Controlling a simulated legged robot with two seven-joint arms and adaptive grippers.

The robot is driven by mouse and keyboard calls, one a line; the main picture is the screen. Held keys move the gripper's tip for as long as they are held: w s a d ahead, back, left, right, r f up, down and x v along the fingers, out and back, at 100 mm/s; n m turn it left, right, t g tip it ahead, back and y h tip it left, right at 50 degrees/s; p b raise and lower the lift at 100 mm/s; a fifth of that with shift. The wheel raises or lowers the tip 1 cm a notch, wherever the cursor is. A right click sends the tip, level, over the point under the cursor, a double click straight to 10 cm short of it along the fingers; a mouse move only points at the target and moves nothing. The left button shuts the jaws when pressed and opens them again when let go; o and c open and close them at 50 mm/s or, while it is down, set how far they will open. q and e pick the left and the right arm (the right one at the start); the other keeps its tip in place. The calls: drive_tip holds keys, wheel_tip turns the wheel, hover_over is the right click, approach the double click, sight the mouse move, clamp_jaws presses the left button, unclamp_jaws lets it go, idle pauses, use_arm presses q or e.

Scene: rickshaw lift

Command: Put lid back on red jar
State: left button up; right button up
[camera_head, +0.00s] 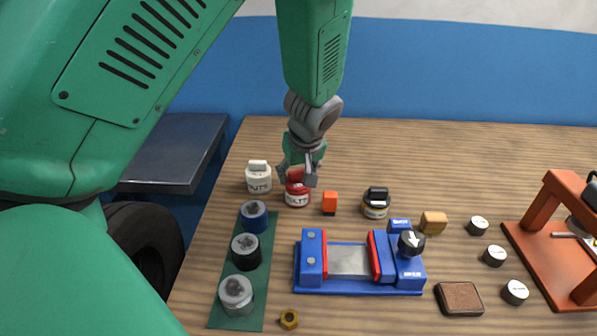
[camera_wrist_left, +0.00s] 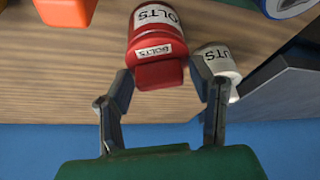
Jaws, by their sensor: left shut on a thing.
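The red jar (camera_head: 298,198) with a white label stands on the wooden table, at the left of the back row. It also shows in the left wrist view (camera_wrist_left: 150,17), label readable as BOLTS. Its red lid (camera_wrist_left: 157,50) has a small BOLTS label and a block-shaped red knob. My left gripper (camera_head: 297,176) points down over the jar and is shut on the lid, with its fingers on either side of the knob in the left wrist view (camera_wrist_left: 162,88). The lid is on the jar or just above it; I cannot tell whether it is seated. My right gripper is not in view.
A white NUTS jar (camera_head: 258,180) stands close on the left. A blue vise (camera_head: 350,283) and a green mat (camera_head: 220,300) with several cylinders lie in front. The table behind the jars is clear.

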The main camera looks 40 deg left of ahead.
use_arm(q)
drive_tip(key=shift+r+p, duration=0.1)
drive_tip(key=shift+p, duration=0.2)
idle(0.4)
drive_tip(key=shift+f, duration=0.2)
idle(0.7)
drive_tip(key=shift+p, duration=0.45)
drive_tip(key=shift+c, duration=1.1)
drive_tip(key=o, duration=1.1)
drive_tip(key=shift+o, duration=0.4)
drive_tip(key=o, duration=0.4)
